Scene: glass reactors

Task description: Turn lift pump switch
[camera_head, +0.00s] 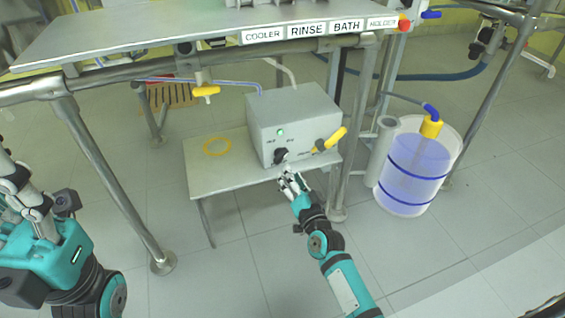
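The lift pump box (292,118) is a grey cabinet on a low metal table. Its front carries a black rotary switch (280,155) with a small green light (280,132) above it. My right gripper (287,173) is right at the front of the box, just below the switch. It partly overlaps the switch's lower edge, and I cannot tell whether its fingers touch the knob or how far apart they are. My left gripper (18,200) is at the far left, away from the box; its finger opening is unclear.
A yellow-handled valve (330,139) sits at the box's right side. A low table (215,178) bears the box and a yellow ring (217,146). A metal frame leg (115,185) stands left; a blue-banded drum (415,172) stands right. A signed shelf (150,35) hangs overhead.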

